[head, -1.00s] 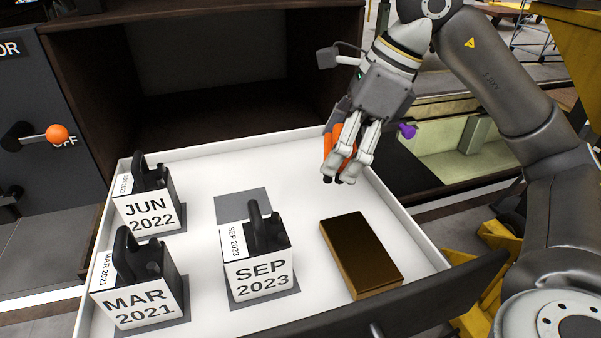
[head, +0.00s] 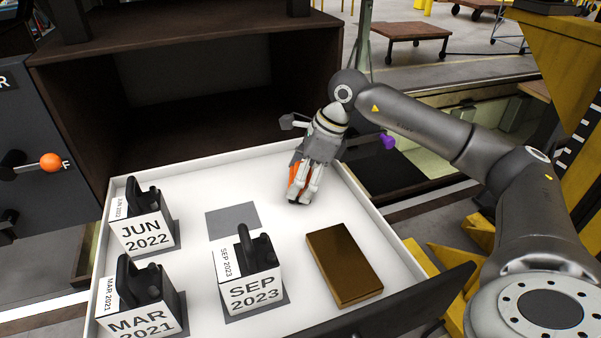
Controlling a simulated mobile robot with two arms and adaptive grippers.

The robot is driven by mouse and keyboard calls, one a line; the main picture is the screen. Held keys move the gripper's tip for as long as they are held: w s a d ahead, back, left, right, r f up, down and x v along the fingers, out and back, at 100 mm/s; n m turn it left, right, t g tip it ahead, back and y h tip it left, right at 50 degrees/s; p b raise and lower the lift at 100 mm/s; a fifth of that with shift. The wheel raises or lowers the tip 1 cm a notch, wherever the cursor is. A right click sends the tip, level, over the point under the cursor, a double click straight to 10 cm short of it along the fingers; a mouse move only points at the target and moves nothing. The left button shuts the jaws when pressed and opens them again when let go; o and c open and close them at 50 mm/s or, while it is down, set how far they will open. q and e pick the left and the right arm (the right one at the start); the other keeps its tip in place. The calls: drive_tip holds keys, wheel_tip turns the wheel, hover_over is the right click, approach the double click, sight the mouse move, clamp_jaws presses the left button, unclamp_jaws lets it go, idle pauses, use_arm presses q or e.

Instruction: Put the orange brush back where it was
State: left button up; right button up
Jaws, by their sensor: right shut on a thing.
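The orange brush (head: 293,178) is between the fingers of my right gripper (head: 299,198), which is shut on it. Only part of the brush shows; the fingers hide the rest. The gripper points down over the back right part of the white drawer (head: 340,198), behind the gold block. I cannot tell whether the brush touches the drawer floor. My left gripper is not in view.
The drawer holds a gold block (head: 345,262) and boxes marked JUN 2022 (head: 142,236), MAR 2021 (head: 140,320) and SEP 2023 (head: 250,289). A bare grey square (head: 232,220) lies left of my gripper. A purple knob (head: 388,142) shows beyond the gripper.

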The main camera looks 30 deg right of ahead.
drive_tip(key=shift+f, duration=0.15)
drive_tip(key=shift+f, duration=0.1)
drive_tip(key=shift+f+b, duration=0.15)
drive_tip(key=shift+b, duration=0.2)
drive_tip(key=o, duration=0.9)
drive_tip(key=shift+o, duration=0.2)
drive_tip(key=shift+r+p, duration=0.3)
drive_tip(key=shift+d+r, duration=0.1)
drive_tip(key=shift+r, duration=0.1)
drive_tip(key=b+v, duration=0.3)
drive_tip(key=v, duration=0.8)
drive_tip(key=shift+s+r, duration=0.2)
drive_tip(key=shift+r, duration=0.05)
